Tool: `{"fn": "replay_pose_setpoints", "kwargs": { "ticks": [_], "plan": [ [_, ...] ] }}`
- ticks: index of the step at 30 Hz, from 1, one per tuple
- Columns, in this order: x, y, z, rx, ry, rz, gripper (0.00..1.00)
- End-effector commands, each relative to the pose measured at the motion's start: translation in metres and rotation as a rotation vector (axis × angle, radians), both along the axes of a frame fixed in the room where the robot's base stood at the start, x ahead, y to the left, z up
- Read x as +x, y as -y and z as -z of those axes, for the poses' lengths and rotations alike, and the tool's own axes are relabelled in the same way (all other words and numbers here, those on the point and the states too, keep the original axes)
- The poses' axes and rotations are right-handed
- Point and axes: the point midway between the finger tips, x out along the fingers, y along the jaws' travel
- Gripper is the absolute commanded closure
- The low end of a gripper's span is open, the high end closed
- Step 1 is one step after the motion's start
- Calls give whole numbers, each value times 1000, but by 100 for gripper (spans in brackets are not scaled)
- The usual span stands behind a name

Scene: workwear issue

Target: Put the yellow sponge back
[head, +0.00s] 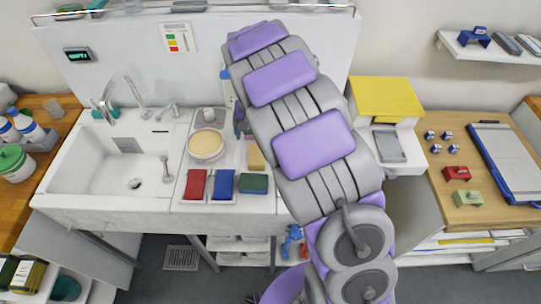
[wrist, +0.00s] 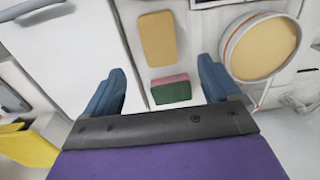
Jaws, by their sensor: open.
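The yellow sponge (head: 256,157) lies flat on the white counter beside the sink, right of a round bowl, close to my arm. It also shows in the wrist view (wrist: 157,38), a plain tan-yellow block at top centre. My gripper (wrist: 162,75) is open and empty, its two blue fingers apart. The sponge lies beyond the fingertips in that view, with clear space around it. A green and pink block (wrist: 171,90) shows between the fingers, apart from the sponge. In the head view my arm hides much of the gripper and the counter behind it.
The round bowl with a yellow top (head: 206,145) stands left of the sponge. Red (head: 195,184), blue (head: 223,184) and green (head: 254,184) blocks lie along the counter's front. The white sink (head: 100,165) is at left. A yellow-topped box (head: 385,98) stands right of my arm.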

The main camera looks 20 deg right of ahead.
Motion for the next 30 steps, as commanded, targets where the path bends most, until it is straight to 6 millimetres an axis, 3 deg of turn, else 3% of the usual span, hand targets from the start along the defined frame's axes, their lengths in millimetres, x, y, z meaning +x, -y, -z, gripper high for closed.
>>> {"fn": "replay_pose_setpoints", "kwargs": {
  "ticks": [5, 10, 21, 30],
  "plan": [
    [-3, 1, -5, -2, -1, 1, 10],
    [-32, 13, -31, -14, -6, 3, 10],
    [-164, 36, -94, -17, -57, -33, 10],
    [-282, 36, -110, 9, -111, -132, 10]
  ]
}}
